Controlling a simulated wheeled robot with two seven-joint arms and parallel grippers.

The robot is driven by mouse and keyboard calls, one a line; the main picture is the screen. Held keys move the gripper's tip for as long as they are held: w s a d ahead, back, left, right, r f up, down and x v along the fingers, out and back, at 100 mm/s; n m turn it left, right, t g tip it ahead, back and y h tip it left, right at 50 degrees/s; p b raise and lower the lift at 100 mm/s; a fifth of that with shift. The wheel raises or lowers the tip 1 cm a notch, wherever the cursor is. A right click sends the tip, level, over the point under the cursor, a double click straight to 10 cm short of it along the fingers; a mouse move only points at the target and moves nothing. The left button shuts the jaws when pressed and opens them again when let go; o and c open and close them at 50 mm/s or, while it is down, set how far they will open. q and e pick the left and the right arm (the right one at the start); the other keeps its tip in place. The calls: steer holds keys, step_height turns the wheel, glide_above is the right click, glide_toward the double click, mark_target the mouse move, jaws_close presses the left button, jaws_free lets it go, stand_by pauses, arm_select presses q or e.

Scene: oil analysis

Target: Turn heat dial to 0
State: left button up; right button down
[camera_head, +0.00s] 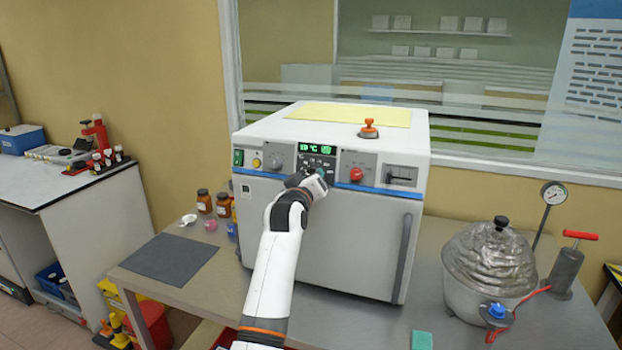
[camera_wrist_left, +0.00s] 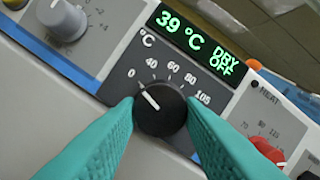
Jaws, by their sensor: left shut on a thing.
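A black dial (camera_wrist_left: 160,108) on the oven's front panel has a white pointer line and a °C scale marked 0, 40, 60, 80, 105. Its pointer slants up-left, roughly toward the 0 mark. My left gripper (camera_wrist_left: 160,120) is shut on this dial, with a teal finger on either side. In the head view my left gripper (camera_head: 320,178) is at the panel below the green display and hides the dial. A red knob (camera_wrist_left: 268,152) sits right of it on a panel labelled HEAT. The display (camera_wrist_left: 190,38) reads 39 °C, DRY OFF. My right gripper is not in view.
The white oven (camera_head: 350,240) stands on a grey bench with a grey knob (camera_head: 276,161) left of the display. A foil-covered pot (camera_head: 490,262) and a pressure gauge (camera_head: 553,193) stand at right. Brown bottles (camera_head: 205,203) stand left. A dark mat (camera_head: 168,258) lies at the left.

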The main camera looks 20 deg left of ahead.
arm_select(q)
steer(key=o, duration=1)
steer(key=s+b, duration=0.1)
steer(key=s, duration=0.7)
steer(key=s+b, duration=0.1)
steer(key=s, duration=0.3)
steer(key=shift+d+r+b, duration=0.1)
steer(key=shift+d+b, duration=0.15)
steer(key=shift+b, duration=0.1)
